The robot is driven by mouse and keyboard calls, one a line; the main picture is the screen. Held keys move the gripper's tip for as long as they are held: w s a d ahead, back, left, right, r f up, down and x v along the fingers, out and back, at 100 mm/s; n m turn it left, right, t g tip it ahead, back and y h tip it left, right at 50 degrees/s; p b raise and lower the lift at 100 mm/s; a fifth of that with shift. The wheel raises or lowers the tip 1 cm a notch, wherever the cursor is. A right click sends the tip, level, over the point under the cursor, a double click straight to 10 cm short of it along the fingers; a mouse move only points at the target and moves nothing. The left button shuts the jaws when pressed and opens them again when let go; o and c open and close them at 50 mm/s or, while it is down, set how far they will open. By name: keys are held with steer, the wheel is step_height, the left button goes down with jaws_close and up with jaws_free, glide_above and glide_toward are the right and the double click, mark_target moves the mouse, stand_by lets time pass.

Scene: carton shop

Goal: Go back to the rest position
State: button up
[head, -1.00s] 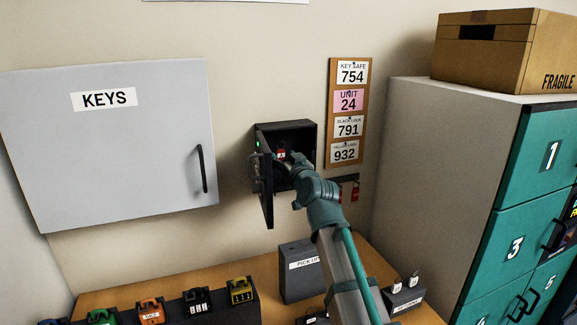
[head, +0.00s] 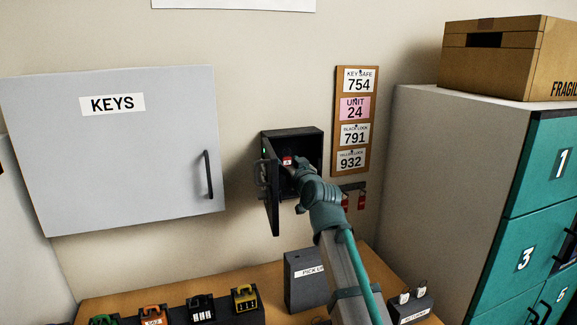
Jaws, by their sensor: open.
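My gripper (head: 293,167) is at the mouth of the small black key safe (head: 314,148) on the wall. Its jaws are open, small in view and partly hidden by my wrist. The safe's door (head: 273,205) stands open to the left of my gripper. A small red tagged item (head: 287,160) shows inside the safe, just beyond my fingertips. I cannot tell whether the fingertips touch it. My arm reaches up from the bottom right, over the wooden counter.
A closed grey KEYS cabinet (head: 140,180) hangs at left. A code board (head: 357,172) and red tags on hooks (head: 361,202) are right of the safe. Below stand a pick-up box (head: 303,292), coloured padlocks (head: 244,298) and a returns holder (head: 408,306). Teal lockers (head: 535,205) stand at right.

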steer(key=c, duration=0.8)
steer(key=shift+o, duration=0.2)
steer(key=shift+s+r, duration=0.1)
steer(key=shift+r, duration=0.25)
steer(key=shift+s+d+r, duration=0.1)
steer(key=shift+r, duration=0.1)
steer(key=shift+s, duration=0.15)
steer(key=v, duration=0.8)
stand_by(1.0)
steer(key=shift+d, duration=0.1)
